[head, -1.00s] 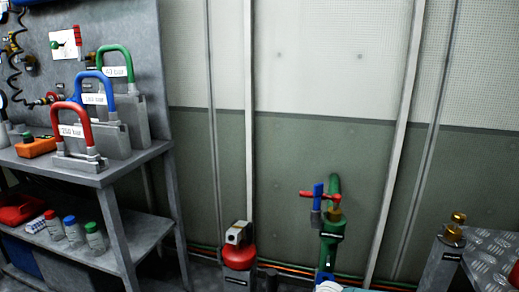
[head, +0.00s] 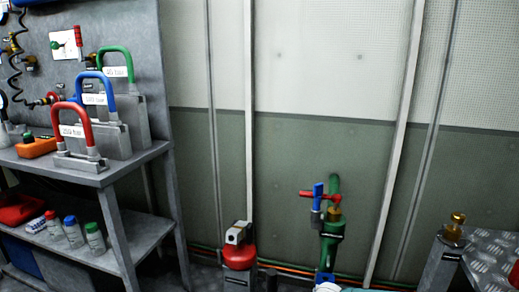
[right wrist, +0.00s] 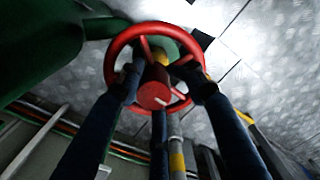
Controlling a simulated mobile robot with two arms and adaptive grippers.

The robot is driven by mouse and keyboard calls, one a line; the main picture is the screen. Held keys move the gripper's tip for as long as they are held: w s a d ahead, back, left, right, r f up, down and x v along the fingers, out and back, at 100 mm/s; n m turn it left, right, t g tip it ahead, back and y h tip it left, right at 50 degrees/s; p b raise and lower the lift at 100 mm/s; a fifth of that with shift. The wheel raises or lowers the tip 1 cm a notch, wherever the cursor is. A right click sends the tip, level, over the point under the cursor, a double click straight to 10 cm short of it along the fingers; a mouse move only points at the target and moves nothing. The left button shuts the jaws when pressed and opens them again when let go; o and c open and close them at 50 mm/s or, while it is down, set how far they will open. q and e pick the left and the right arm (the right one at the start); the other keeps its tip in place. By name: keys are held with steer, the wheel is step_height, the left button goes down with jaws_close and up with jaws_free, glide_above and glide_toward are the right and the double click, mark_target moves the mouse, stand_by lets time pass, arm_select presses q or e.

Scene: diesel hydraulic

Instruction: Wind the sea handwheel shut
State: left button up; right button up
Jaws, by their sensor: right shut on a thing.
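In the right wrist view a red spoked handwheel (right wrist: 153,95) with a red round hub fills the upper middle. My right gripper (right wrist: 162,76) is shut on the handwheel, its dark blue fingers reaching up to the hub and spokes from both sides. A yellow part shows behind the hub. In the head view a green pipe fitting (head: 331,240) stands near the wall with a red bar-like part (head: 322,195) and a blue upright piece at its top. I cannot tell if this is the gripped wheel. My left gripper is out of view.
A bench (head: 100,175) with red, blue and green-handled blocks stands at the left. A red-topped post (head: 239,257) stands left of the green fitting, and a brass-topped grey post (head: 446,250) stands at the right. A large green body (right wrist: 50,45) is close beside the handwheel.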

steer(key=shift+w+d, duration=0.35)
steer(key=shift+d, duration=0.2)
steer(key=shift+c, duration=0.5)
steer(key=m, duration=0.9)
steer(key=shift+d+f, duration=0.1)
steer(key=m, duration=0.6)
steer(key=shift+s+f, duration=0.1)
steer(key=m, duration=0.4)
steer(key=shift+s+f+m, duration=0.1)
steer(key=shift+m, duration=0.2)
steer(key=o, duration=1)
steer(key=shift+s, duration=0.1)
